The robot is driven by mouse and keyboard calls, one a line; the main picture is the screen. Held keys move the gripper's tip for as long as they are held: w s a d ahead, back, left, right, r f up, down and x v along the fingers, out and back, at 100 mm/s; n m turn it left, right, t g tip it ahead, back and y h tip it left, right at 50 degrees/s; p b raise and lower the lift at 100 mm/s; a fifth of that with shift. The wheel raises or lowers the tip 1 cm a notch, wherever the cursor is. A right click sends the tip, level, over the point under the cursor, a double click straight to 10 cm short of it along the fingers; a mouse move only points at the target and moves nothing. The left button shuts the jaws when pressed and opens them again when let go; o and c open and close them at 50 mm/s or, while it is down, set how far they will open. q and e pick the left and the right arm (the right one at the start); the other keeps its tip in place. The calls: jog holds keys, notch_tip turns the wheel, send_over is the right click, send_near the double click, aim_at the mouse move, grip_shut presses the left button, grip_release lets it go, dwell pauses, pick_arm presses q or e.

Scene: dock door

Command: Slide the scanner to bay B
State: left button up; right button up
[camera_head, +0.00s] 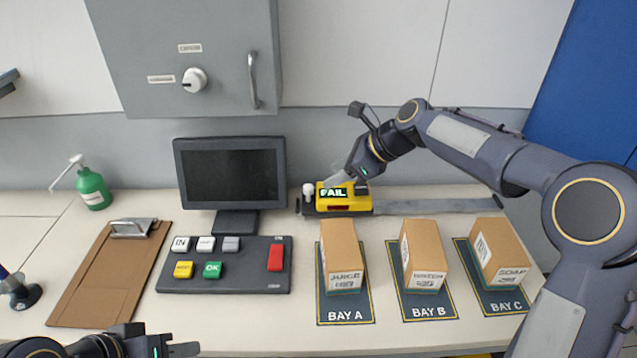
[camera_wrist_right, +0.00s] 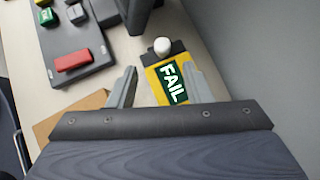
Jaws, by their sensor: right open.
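The yellow scanner (camera_head: 360,204) sits near the left end of a grey rail (camera_head: 450,205), behind bay A (camera_head: 345,319). Its green display reads FAIL, and a white knob (camera_head: 308,189) stands at its left. Bay B (camera_head: 430,312) is further right, in front of the rail. My right gripper (camera_head: 340,181) is over the scanner. In the right wrist view, the open fingers of the right gripper (camera_wrist_right: 165,88) lie on either side of the yellow scanner (camera_wrist_right: 155,82); contact cannot be told. My left gripper (camera_head: 178,346) is at the bottom left, away from the scanner; its opening is unclear.
Cartons stand on bay A, bay B and bay C (camera_head: 508,307). A monitor (camera_head: 230,172), button panel (camera_head: 225,284), clipboard (camera_head: 80,295) and green pump bottle (camera_head: 93,190) are at the left. The rail right of the scanner looks clear. A grey cabinet (camera_head: 220,60) hangs above.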

aim_at(310, 187)
jog(key=shift+w+a+f+m, duration=0.4)
jog(key=shift+w+a+f, duration=0.05)
jog(key=shift+a+f, duration=0.05)
jog(key=p+x, duration=0.1)
jog(key=x, duration=0.6)
jog(key=shift+c, duration=0.4)
grip_shut()
